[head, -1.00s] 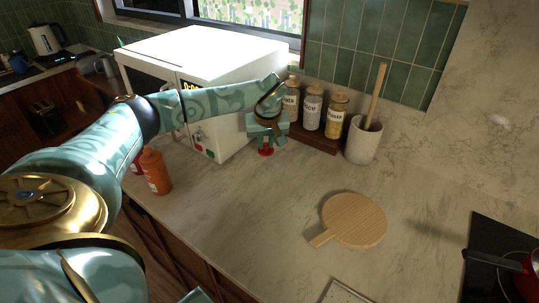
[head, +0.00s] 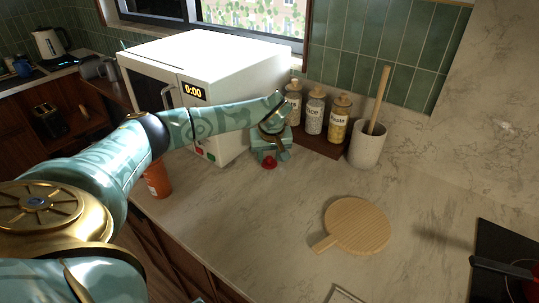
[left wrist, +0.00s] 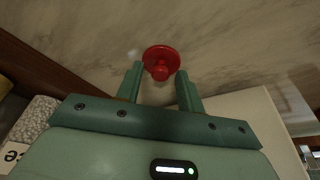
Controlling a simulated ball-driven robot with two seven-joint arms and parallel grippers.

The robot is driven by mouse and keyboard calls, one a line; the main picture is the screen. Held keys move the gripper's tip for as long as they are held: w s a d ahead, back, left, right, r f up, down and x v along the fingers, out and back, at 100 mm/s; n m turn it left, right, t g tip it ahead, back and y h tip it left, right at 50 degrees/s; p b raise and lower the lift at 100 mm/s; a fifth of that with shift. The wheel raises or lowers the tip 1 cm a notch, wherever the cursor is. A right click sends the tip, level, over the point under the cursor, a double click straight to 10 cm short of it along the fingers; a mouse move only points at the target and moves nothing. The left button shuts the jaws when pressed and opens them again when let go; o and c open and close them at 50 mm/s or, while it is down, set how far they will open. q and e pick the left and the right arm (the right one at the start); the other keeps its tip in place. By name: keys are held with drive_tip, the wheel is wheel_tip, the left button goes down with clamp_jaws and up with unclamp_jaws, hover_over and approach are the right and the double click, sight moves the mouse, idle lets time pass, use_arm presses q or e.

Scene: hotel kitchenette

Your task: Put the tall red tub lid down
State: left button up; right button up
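The red lid (head: 268,162), a round disc with a knob, is on the counter in front of the microwave. It also shows in the left wrist view (left wrist: 161,56), knob towards me, just past my fingertips. My left gripper (head: 267,153) is right above it. In the left wrist view its two fingers (left wrist: 160,80) stand apart, with a gap on each side of the knob, so it is open. An orange-red tub (head: 157,180) stands at the counter's left edge, partly behind my left arm. My right gripper is not in view.
The white microwave (head: 212,62) is behind and left of my gripper. Labelled jars (head: 313,113) stand on a wooden stand, beside a utensil crock (head: 368,145). A round wooden board (head: 357,225) lies at front right; a hob (head: 500,260) is beyond it. Counter between is clear.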

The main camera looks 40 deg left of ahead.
use_arm(q)
drive_tip(key=shift+r, duration=0.1)
drive_tip(key=p+v, duration=0.3)
drive_tip(key=v, duration=0.9)
drive_tip(key=shift+p, duration=0.4)
